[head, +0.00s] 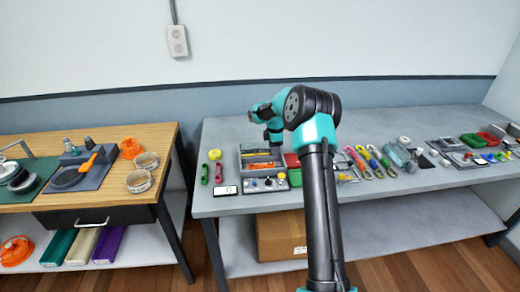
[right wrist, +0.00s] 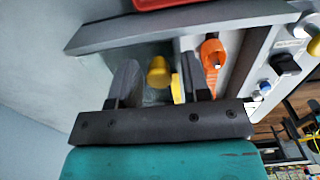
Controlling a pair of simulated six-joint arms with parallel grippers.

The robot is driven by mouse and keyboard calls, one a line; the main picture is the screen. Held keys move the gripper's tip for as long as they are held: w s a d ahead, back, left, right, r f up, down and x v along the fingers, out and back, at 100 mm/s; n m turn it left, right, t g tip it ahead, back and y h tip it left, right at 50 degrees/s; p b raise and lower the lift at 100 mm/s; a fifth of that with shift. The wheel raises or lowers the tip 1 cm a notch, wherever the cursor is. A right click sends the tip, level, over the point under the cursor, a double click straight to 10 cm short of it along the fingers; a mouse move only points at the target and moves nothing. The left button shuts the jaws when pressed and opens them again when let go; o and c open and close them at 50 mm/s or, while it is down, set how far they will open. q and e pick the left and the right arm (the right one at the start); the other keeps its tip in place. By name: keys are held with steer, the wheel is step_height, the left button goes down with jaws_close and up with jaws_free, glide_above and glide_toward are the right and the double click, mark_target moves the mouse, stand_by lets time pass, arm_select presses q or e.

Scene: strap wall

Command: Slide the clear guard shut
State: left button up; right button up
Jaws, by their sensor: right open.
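A grey box-like unit (head: 244,163) stands on the grey bench, with an orange strip (head: 259,166) inside. I cannot make out the clear guard for certain in the head view. In the right wrist view a yellow knob (right wrist: 159,72) stands between my fingers, in front of a dull greyish panel that may be the guard. My right gripper (right wrist: 157,72) is open, a finger on each side of the knob. I cannot tell whether either finger touches it. In the head view my right gripper (head: 274,141) is low over the unit, partly hidden by my arm. My left gripper is out of view.
A grey wall or rail (right wrist: 110,35) of the unit runs close beyond the fingertips. An orange part (right wrist: 212,54) is just right of them. Pink and green items (head: 218,173) lie left of the unit; several coloured tools (head: 371,162) lie to the right.

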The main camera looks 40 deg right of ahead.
steer(key=shift+r, duration=2.95)
steer(key=shift+r, duration=0.25)
steer(key=c, duration=0.3)
steer(key=shift+r, duration=2.8)
steer(key=c, duration=0.3)
steer(key=shift+c, duration=0.2)
